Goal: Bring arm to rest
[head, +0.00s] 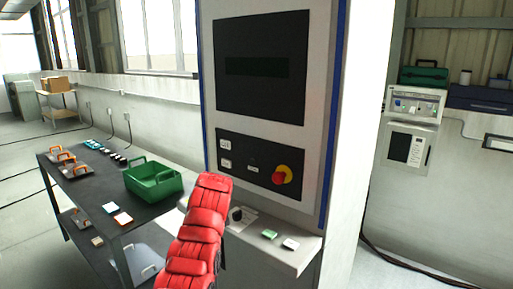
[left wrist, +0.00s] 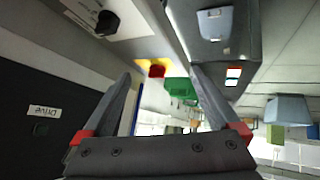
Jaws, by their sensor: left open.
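My red left arm (head: 195,238) rises from the bottom of the head view in front of the machine's shelf. Its gripper is hidden there. In the left wrist view my left gripper (left wrist: 162,72) shows two dark fingers spread apart, with nothing held between them. A dark panel (left wrist: 40,145) with a "Drive" label lies close on the left of that view. My right gripper is not in view.
A machine cabinet has a dark screen (head: 262,68) and a red stop button (head: 279,178). Its shelf (head: 283,258) holds small items. A green crate (head: 152,196) stands on a dark table (head: 88,191) at left. Floor is open at far left.

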